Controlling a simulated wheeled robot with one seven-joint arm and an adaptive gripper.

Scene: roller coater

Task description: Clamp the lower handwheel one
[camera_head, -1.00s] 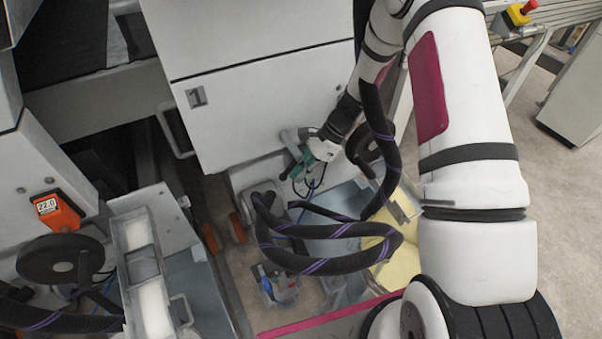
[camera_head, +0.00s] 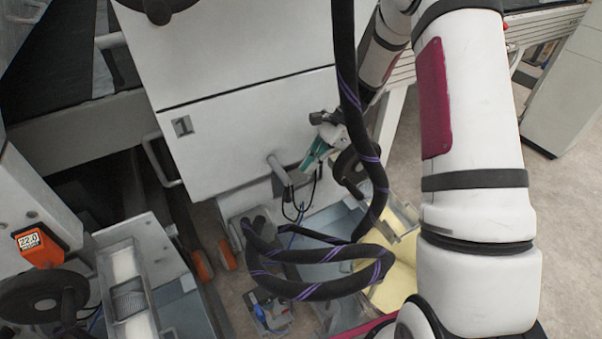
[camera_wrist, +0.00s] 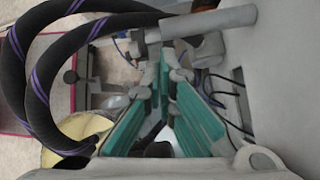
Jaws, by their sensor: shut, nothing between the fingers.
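Another dark handwheel (camera_head: 40,296) is at the lower left, under an orange 22.0 readout. I cannot tell for certain which is lower handwheel one. In the wrist view my gripper's fingers (camera_wrist: 160,78) converge at the tips with nothing held.
A grey pipe stub (camera_head: 278,169) sticks out left of my gripper; it also crosses the top of the wrist view (camera_wrist: 210,24). The white cabinet (camera_head: 250,135) is close behind. My hose loops in front. A yellow-filled container (camera_head: 398,268) stands below right.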

